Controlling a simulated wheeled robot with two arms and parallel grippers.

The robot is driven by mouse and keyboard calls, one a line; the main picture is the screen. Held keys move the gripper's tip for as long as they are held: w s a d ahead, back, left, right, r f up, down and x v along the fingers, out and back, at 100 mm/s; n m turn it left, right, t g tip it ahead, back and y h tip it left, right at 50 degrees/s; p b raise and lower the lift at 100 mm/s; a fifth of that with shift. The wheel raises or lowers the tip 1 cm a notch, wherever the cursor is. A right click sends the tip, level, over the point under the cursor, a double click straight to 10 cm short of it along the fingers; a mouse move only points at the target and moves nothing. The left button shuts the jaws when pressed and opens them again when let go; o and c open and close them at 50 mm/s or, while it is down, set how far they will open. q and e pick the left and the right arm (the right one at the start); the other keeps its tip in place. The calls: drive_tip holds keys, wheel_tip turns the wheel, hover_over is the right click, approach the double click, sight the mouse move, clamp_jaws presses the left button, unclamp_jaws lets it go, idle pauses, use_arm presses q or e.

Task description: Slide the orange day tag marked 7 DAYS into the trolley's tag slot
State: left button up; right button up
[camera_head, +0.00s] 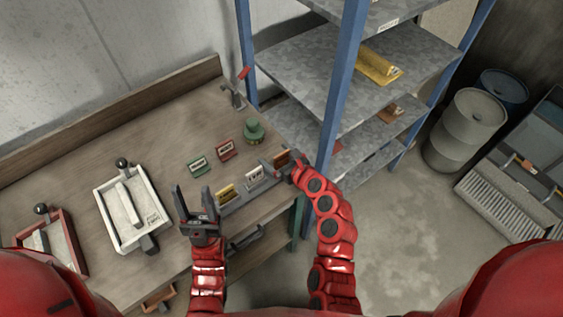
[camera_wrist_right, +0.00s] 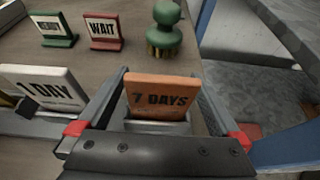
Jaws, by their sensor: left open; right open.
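The orange 7 DAYS tag (camera_wrist_right: 158,98) stands upright in a grey holder at the end of the tag rack (camera_head: 237,200). In the head view the tag (camera_head: 282,156) is partly hidden by my right gripper. My right gripper (camera_head: 276,166) is open, and in the right wrist view its fingers lie on either side of the tag, with gaps visible. A white 1 DAY tag (camera_wrist_right: 42,90) and a yellow tag (camera_head: 227,191) stand to its left. My left gripper (camera_head: 193,190) is open and empty left of the rack. I cannot make out the trolley's tag slot.
A white tray (camera_head: 112,190) sits left. Blue shelf posts (camera_head: 343,85) rise close to my right arm. Drums (camera_head: 463,130) stand at right.

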drive_tip(key=c, duration=1.4)
